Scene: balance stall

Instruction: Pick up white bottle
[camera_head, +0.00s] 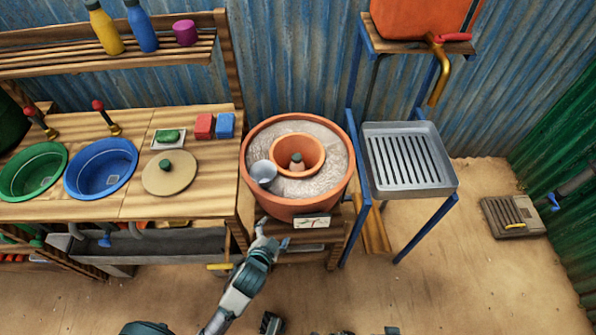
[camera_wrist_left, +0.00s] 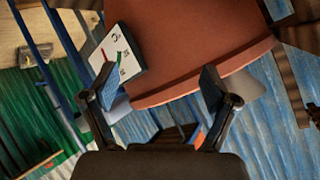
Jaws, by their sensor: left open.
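I cannot make out a clearly white bottle in either view. A small pale pinkish bottle-like thing with a dark green top (camera_head: 296,162) stands inside the inner clay pot (camera_head: 275,150), its lower part hidden by the rim. My left gripper (camera_head: 264,243) is just in front of the large clay pot (camera_head: 300,207), below its rim. In the left wrist view, its two fingers (camera_wrist_left: 157,88) are spread apart with nothing gripped between them. The clay pot (camera_wrist_left: 195,45) fills the view beyond them.
A dial card (camera_head: 312,222) is at the pot's front. A grey scoop (camera_head: 264,171) lies on the filling. Yellow (camera_head: 104,30) and blue (camera_head: 142,27) bottles stand on the shelf. A slatted metal tray (camera_head: 410,160) stands right. The right floor is mostly clear.

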